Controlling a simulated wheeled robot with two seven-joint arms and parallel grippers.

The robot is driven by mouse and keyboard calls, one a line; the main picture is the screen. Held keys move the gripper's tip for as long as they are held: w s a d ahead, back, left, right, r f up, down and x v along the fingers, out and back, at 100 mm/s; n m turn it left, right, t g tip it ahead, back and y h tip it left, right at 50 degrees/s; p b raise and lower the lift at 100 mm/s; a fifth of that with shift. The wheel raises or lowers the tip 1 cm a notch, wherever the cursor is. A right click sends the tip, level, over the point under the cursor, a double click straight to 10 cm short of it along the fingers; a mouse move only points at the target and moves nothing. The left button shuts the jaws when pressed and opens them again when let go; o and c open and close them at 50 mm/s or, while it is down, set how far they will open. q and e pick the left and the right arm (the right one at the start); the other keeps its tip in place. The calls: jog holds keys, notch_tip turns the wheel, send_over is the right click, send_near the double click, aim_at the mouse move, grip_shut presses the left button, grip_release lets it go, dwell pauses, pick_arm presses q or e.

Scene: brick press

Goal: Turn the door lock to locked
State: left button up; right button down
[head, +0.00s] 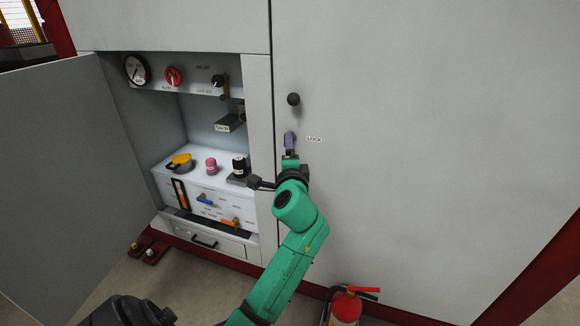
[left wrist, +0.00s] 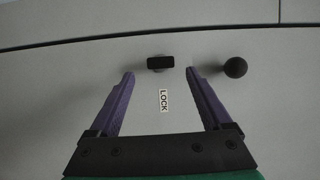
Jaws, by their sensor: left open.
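The door lock is a small black bar-shaped turn knob (left wrist: 160,63) on the light grey door (head: 420,150). In the left wrist view its long side runs across the picture, towards the black ball knob. In the head view the left gripper (head: 290,142) covers the lock. My right gripper is out of view.
The black ball knob (head: 293,99) sticks out above the lock. To the left is an open cabinet bay with a gauge (head: 136,69), a red knob (head: 173,76) and a yellow-topped pot (head: 180,161). A fire extinguisher (head: 346,306) stands below. The door's right side is clear.

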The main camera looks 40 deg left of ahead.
pick_arm(q)
jog(key=v, duration=1)
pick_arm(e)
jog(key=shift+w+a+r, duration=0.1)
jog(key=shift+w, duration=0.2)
pick_arm(q)
jog(key=shift+s+r, duration=0.1)
jog(key=shift+s, duration=0.05)
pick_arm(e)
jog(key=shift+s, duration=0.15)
